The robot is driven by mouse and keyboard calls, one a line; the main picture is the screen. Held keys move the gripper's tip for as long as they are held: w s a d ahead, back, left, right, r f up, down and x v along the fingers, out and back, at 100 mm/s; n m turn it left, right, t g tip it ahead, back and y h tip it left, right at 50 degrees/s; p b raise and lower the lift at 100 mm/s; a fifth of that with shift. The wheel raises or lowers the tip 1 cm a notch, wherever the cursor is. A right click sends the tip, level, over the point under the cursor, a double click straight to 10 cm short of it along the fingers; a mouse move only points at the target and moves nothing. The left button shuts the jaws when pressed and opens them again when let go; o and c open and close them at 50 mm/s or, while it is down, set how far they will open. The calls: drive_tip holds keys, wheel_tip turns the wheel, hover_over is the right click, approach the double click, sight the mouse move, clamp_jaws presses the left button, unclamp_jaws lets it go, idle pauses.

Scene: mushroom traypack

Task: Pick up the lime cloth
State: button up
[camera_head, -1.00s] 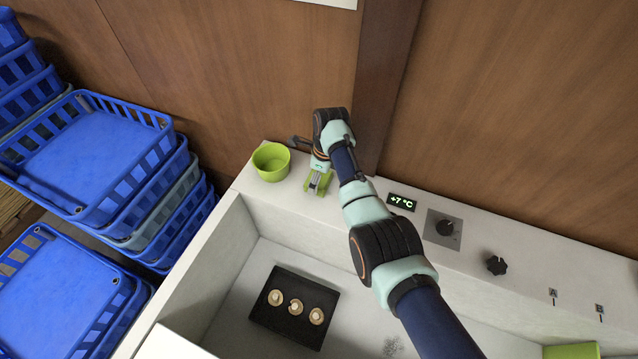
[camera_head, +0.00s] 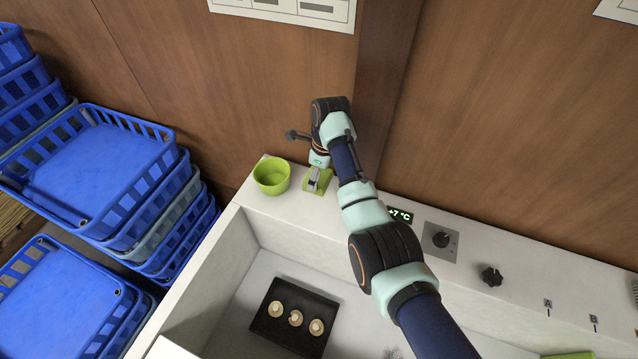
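The lime cloth (camera_head: 327,182) lies flat on the white ledge, just right of a lime-green bowl (camera_head: 272,176). My gripper (camera_head: 314,184) is directly over the cloth and points down at it. It hides the middle of the cloth, and lime edges show around it. The gripper is small in this view, so I cannot tell whether its fingers are open or shut, or whether they touch the cloth.
A black tray (camera_head: 262,327) with mushrooms stands in the white basin below. A temperature display (camera_head: 401,215), a knob panel (camera_head: 456,245) and a black knob (camera_head: 491,275) sit along the ledge to the right. Blue crates (camera_head: 100,170) are stacked at left. A wooden wall closes the back.

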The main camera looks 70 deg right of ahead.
wheel_tip(320, 180, up, 12)
drive_tip(key=p, duration=0.1)
drive_tip(key=shift+r+p, duration=0.15)
drive_tip(key=shift+p, duration=0.25)
